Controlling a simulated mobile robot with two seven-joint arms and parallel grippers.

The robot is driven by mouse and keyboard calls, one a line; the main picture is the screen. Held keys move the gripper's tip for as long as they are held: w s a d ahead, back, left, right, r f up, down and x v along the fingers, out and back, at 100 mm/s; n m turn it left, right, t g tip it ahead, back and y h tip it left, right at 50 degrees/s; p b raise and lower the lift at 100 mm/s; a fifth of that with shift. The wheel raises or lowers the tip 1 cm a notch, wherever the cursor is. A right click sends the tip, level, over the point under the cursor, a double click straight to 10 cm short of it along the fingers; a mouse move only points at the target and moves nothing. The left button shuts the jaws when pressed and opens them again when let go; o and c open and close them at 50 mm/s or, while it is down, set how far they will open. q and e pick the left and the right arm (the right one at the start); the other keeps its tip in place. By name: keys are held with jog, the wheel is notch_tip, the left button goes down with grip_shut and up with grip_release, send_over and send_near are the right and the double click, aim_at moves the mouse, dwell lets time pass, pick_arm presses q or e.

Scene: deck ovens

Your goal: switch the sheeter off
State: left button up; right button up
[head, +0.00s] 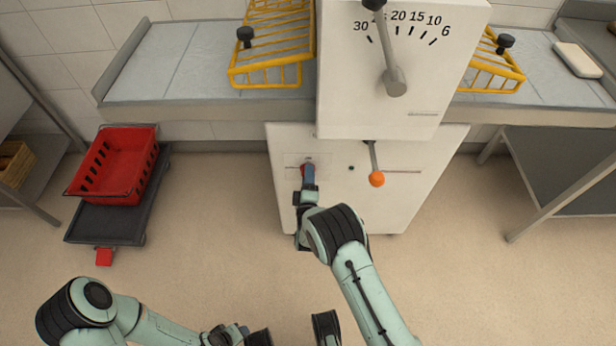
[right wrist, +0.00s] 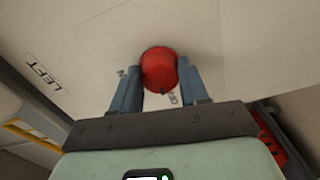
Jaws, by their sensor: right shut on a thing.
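The sheeter (head: 400,215) is a white machine with a dial scale and a grey lever on its upper part. Its red switch knob (right wrist: 159,68) sits on the lower front panel, with partly hidden lettering beside it. My right gripper (head: 308,172) is at that knob in the head view, largely covering it. In the right wrist view the fingers (right wrist: 160,85) stand on either side of the knob, shut on it. My left gripper (head: 240,336) is low in the head view, away from the sheeter; its fingers are not clear.
Yellow wire guards (head: 270,75) flank the machine above. A red crate (head: 118,165) on a dark dolly stands left. The floor in front is clear.

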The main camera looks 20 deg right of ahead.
pick_arm(q)
jog(key=shift+s+r, duration=0.15)
pick_arm(e)
jog(key=shift+d+n, duration=0.15)
jog(key=shift+n, duration=0.65)
jog(key=o, duration=1)
pick_arm(q)
jog(key=shift+d, duration=0.1)
pick_arm(e)
jog(key=shift+o, duration=0.2)
jog(key=shift+s, duration=0.15)
pick_arm(q)
jog(key=shift+g+h, duration=0.4)
jog(key=shift+g, duration=0.2)
jog(key=s+r+p, duration=0.1)
jog(key=s+d+r, duration=0.1)
jog(key=s+r+p, duration=0.1)
jog(key=shift+s+d+p, duration=0.35)
jog(key=shift+s+d, duration=0.05)
pick_arm(e)
jog(key=v, duration=1.3)
